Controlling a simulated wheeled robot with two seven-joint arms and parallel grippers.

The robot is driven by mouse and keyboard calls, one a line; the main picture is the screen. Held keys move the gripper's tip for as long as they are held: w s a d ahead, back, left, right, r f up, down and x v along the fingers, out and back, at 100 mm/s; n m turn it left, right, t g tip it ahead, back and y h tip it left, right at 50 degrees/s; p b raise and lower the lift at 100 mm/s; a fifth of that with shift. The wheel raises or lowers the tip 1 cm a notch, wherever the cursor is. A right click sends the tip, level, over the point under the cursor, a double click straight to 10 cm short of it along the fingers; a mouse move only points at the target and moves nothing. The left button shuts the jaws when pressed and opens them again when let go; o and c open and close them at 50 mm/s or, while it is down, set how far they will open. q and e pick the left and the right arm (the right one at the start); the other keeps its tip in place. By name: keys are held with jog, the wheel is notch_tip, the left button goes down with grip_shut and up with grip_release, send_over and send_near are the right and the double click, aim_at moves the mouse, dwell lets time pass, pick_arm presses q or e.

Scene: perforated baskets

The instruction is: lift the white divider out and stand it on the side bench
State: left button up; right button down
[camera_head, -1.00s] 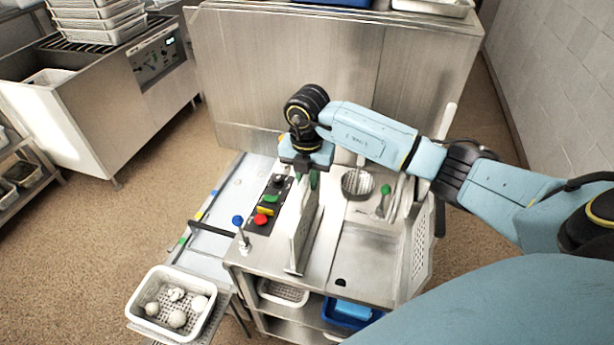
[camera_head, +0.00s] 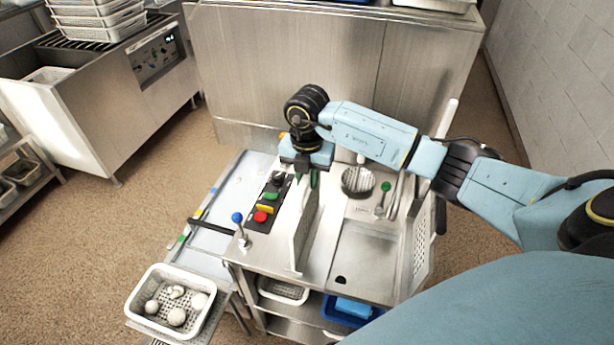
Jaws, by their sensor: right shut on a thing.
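The white divider (camera_head: 301,238) is a thin upright panel over the steel side bench (camera_head: 372,262), to the right of the button panel. My right gripper (camera_head: 306,178) is shut on its top edge from above. The divider's lower edge is at or very close to the bench top; I cannot tell if it bears weight there. A white perforated basket (camera_head: 137,301) holding several pale balls stands at the lower left, apart from the divider. My left gripper is not in view.
A button panel (camera_head: 268,205) and a blue-knobbed lever (camera_head: 238,218) are left of the divider. A round strainer (camera_head: 357,182) and green-knobbed lever (camera_head: 385,187) are to its right. A white perforated panel (camera_head: 421,250) edges the bench. A blue bin (camera_head: 345,312) sits on the shelf below.

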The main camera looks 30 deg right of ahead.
jog(key=shift+f, duration=0.1)
jog(key=c, duration=1.2)
grip_release()
notch_tip(320, 180, up, 13)
jog(key=b, duration=0.1)
jog(key=shift+r+b, duration=0.2)
jog(key=shift+b, duration=0.1)
